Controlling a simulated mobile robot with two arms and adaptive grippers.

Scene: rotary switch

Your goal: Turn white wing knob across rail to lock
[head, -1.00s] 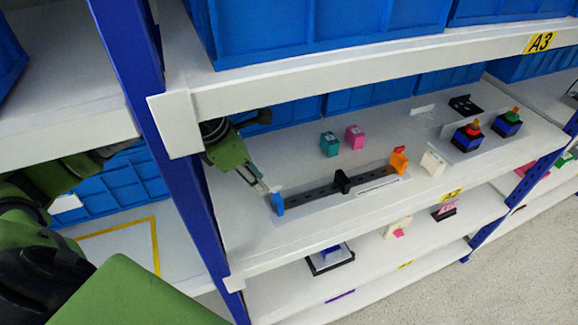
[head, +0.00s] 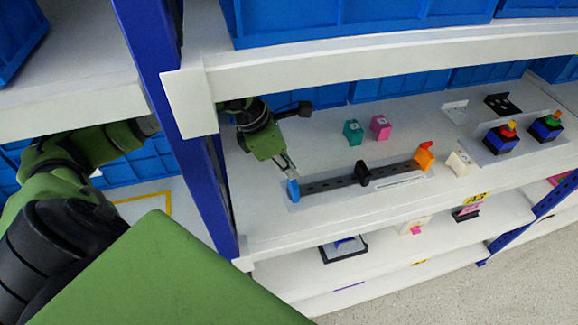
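A dark perforated rail (head: 335,182) lies on the middle shelf. A blue end block (head: 293,190) is at its left, a black slider (head: 363,172) at its middle, and an orange end block (head: 424,159) with a red knob (head: 426,145) at its right. My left gripper (head: 291,172) reaches down from the upper left, its fingertips close to the top of the blue block. A pale bit there may be the white wing knob; it blends with the fingertips, so its angle and any contact cannot be told. My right gripper is out of view.
Teal (head: 353,132) and pink (head: 380,127) blocks stand behind the rail. A white block (head: 459,163) is right of it. Dark blocks with coloured knobs (head: 500,138) stand farther right. A blue post (head: 165,100) and the upper shelf edge (head: 380,65) bound the reach.

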